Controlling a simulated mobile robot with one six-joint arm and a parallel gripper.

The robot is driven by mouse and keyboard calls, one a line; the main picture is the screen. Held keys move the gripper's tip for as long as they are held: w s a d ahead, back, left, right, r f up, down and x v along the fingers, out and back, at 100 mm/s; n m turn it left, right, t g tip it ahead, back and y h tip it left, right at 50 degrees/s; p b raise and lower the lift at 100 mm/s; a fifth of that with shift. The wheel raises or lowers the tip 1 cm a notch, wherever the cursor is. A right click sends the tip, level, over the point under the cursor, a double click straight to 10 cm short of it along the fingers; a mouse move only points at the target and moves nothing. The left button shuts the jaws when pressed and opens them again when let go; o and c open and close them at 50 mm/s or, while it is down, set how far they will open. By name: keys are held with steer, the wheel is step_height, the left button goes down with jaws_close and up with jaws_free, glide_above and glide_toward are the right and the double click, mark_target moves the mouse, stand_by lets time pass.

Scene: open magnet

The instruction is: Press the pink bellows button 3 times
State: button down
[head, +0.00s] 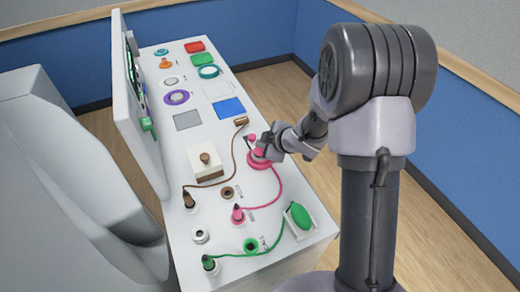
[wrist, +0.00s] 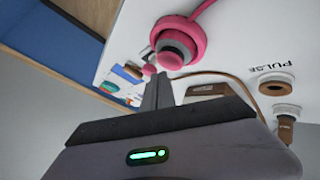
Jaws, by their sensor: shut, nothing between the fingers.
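The pink bellows button (head: 259,160) is a round pink piece near the right edge of the white panel, with a pink cable running from it. In the wrist view its pink ring (wrist: 172,28) surrounds a grey centre, close ahead of my fingers. My gripper (head: 264,147) is at the button in the head view and partly covers it. In the wrist view my gripper (wrist: 157,78) is shut and empty, its tips just below the ring. I cannot tell whether they touch the button.
A small pink knob (head: 252,138) stands close behind the button. A brown handle (head: 241,121) with a cable lies farther back. A pink socket (head: 238,215) and a green bulb (head: 300,215) are nearer the front. An upright screen (head: 135,90) lines the panel's left side.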

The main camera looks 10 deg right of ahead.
steer(key=shift+r+p, duration=2.45)
steer(key=shift+r, duration=0.2)
steer(key=shift+f, duration=0.15)
